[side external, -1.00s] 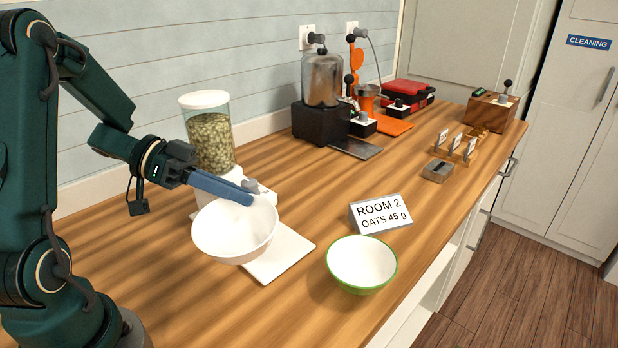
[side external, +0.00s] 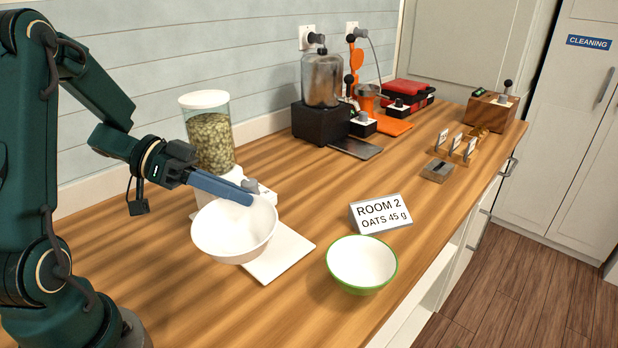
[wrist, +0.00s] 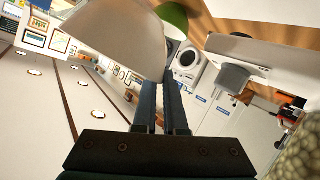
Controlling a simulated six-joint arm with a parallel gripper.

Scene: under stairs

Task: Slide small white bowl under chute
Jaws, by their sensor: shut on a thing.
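The small white bowl (side external: 234,236) is upright over the left part of a flat white plate (side external: 279,256) at the foot of the dispenser. My gripper (side external: 248,192) is shut on the bowl's far rim, its blue-grey fingers reaching over it. In the wrist view the bowl (wrist: 118,45) is beside the fingers (wrist: 165,108), which look nearly together. The chute (side external: 262,191) is a white part with a grey knob on the dispenser's front, just behind the bowl and gripper. Whether the bowl's base touches the plate is hidden.
The dispenser (side external: 211,140) holds green-brown pellets. A green-rimmed bowl (side external: 361,265) and a sign reading "ROOM 2 OATS 45 g" (side external: 381,213) stand to the right. A black-based machine (side external: 321,120) is further back. The counter's middle is clear; its front edge is at the right.

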